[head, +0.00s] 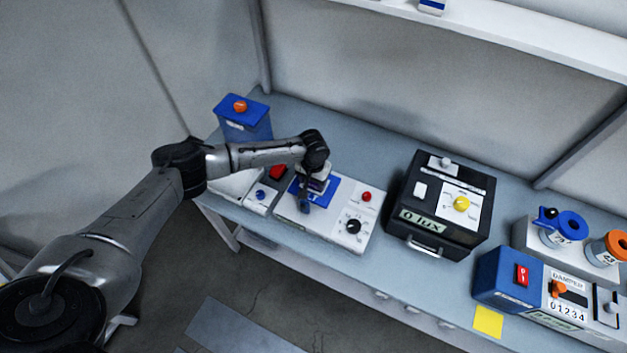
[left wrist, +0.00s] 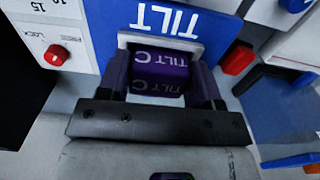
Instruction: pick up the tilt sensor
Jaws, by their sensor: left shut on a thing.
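The tilt sensor (left wrist: 160,73) is a purple block marked "TILT C", seen between the fingers in the left wrist view. My left gripper (left wrist: 162,88) is shut on it; the gripper also shows in the head view (head: 309,194), over the blue plate of a white instrument. The blue plate (left wrist: 165,20) is marked "TILT" and lies just beyond the sensor. A pale frame shows around the sensor's far edge. I cannot tell whether the sensor is seated or lifted. In the head view the gripper hides most of it. My right gripper is not in view.
The white instrument (head: 334,237) has a red button and a black dial. Labelled devices and a yellow note (head: 488,321) are at the right. Bare bench (head: 340,130) lies behind.

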